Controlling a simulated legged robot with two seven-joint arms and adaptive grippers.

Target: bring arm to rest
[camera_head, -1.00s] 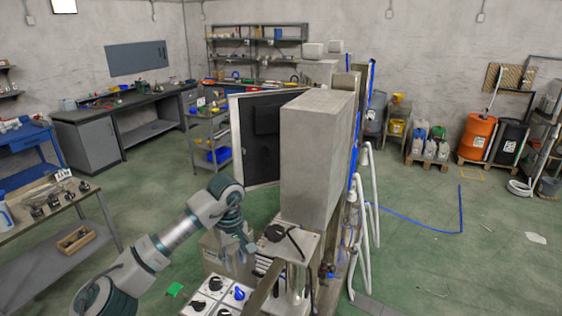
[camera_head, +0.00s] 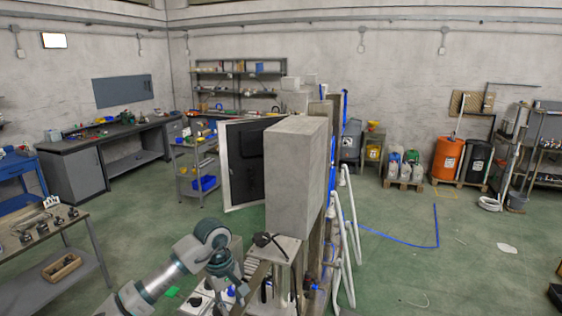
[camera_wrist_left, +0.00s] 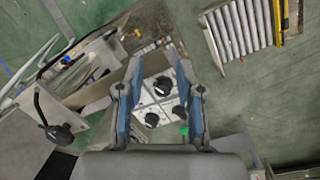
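My left arm enters the head view from the bottom left, and its gripper (camera_head: 232,288) points down beside the grey cabinet column, low in the picture. The left wrist view shows the left gripper (camera_wrist_left: 156,55) with its two blue-padded fingers spread apart and nothing between them. Beyond the fingers lies a white panel with black knobs (camera_wrist_left: 158,98); the panel also shows in the head view (camera_head: 198,302), partly behind the arm. My right gripper does not show.
A tall grey cabinet (camera_head: 293,180) with an open door (camera_head: 245,165) stands just beyond the left arm. A steel table (camera_head: 50,240) is at the left. White pipes (camera_head: 345,235) run along the cabinet's right. Green floor is open at the right.

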